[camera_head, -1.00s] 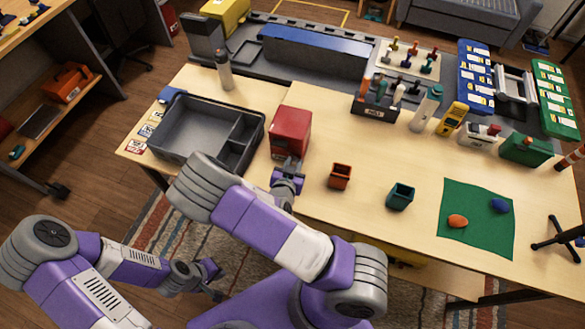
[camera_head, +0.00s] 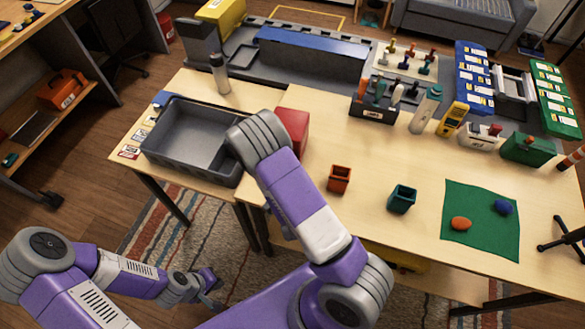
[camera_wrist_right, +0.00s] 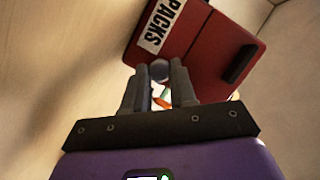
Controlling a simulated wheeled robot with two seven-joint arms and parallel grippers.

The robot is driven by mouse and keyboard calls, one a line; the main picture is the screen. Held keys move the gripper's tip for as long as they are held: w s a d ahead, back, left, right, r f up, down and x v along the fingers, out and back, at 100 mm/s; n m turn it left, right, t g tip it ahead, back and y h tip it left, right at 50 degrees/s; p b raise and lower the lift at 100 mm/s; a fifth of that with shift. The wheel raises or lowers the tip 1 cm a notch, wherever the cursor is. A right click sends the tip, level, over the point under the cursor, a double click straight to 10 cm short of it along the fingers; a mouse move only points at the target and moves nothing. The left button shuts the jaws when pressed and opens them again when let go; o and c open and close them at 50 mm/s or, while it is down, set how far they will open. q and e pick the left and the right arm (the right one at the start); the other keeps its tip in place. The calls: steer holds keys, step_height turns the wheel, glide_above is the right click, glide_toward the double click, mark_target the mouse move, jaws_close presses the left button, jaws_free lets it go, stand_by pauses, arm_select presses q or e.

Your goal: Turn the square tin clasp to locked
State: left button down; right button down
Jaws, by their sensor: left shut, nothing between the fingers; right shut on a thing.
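My right gripper (camera_wrist_right: 159,78) is shut on a small round grey knob, the clasp (camera_wrist_right: 158,69), at the tin's edge. The clasp's turn position cannot be read. In the head view my right gripper is hidden behind my forearm. My left gripper (camera_head: 213,289) is shut and empty, low in front of the table.
An orange-red cup (camera_head: 339,179) and a dark green cup (camera_head: 401,199) stand to the right. A green mat (camera_head: 480,240) lies further right. The wood between tin and tool rack (camera_head: 373,112) is clear.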

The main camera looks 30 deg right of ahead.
steer(key=shift+m, duration=0.3)
stand_by(0.4)
steer(key=c, duration=0.9)
jaws_free()
